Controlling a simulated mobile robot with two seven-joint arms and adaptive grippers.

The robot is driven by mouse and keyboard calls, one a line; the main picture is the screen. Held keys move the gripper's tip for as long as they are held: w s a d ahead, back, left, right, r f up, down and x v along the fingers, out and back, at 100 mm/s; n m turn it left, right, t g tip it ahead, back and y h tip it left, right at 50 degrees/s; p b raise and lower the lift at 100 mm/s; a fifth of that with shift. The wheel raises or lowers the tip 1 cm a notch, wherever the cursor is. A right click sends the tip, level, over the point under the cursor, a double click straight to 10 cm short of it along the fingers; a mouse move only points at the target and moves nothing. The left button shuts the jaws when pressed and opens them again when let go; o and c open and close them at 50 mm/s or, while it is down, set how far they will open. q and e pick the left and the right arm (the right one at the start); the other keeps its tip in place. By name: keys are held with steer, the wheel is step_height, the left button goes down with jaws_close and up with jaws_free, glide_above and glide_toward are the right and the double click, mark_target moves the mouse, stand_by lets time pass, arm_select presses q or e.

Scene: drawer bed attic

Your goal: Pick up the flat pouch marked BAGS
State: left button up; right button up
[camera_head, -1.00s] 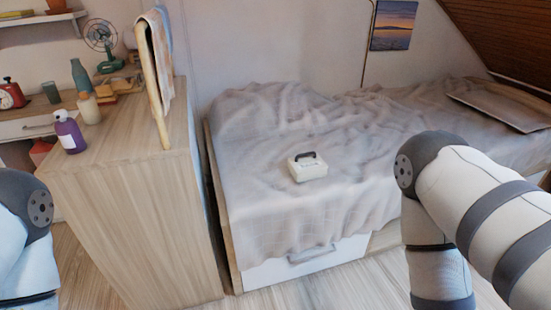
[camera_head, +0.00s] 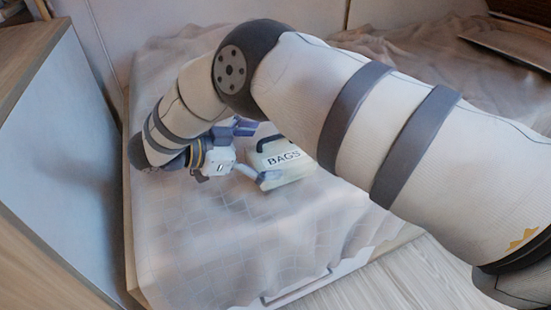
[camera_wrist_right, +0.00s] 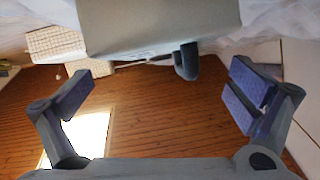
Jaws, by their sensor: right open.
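The pouch marked BAGS (camera_head: 291,168) is a pale box-like pouch with black lettering and a dark handle, on the blanket of the bed. My right gripper (camera_head: 257,153) is at its left side, with its fingers open and pointing toward it. One finger is by the far left edge and the other by the near left corner; I cannot tell if they touch it. In the right wrist view the pale pouch (camera_wrist_right: 155,22) fills the top middle, with its dark handle hanging into view, and the open fingers (camera_wrist_right: 165,92) are apart with nothing between their pads. My left gripper is out of view.
The rumpled bed blanket (camera_head: 250,235) surrounds the pouch, with clear room in front. A wooden cabinet (camera_head: 60,170) stands close on the left. A flat panel (camera_head: 505,45) lies at the far right of the bed.

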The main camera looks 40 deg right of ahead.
mark_target(290, 150)
steer(key=x, duration=0.6)
steer(key=shift+s+d, duration=0.2)
steer(key=shift+d, duration=0.25)
steer(key=shift+r, duration=0.1)
steer(key=c, duration=0.9)
